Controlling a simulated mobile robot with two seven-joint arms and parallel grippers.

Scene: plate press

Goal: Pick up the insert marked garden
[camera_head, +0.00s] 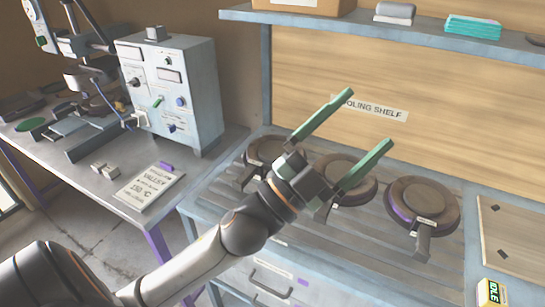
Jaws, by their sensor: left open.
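Three round dark inserts with handles sit in a row on the slatted surface of the cooling shelf: a left one (262,152), a middle one (330,168) and a right one (425,193). Small tags show on them, but I cannot read any of them, so I cannot tell which is marked garden. My left gripper (370,118) is open and empty, its two green fingers spread wide above the row. Its wrist and fingers partly cover the left and middle inserts. The right insert is in clear view. My right gripper is not in view.
A grey control box (180,85) stands on the left bench beside a press. A card (150,187) reading something like "valley 150 °C" lies at that bench's front. An upper shelf (420,31) spans the back. A pale board (515,235) and a yellow "idle" sign (492,293) are at right.

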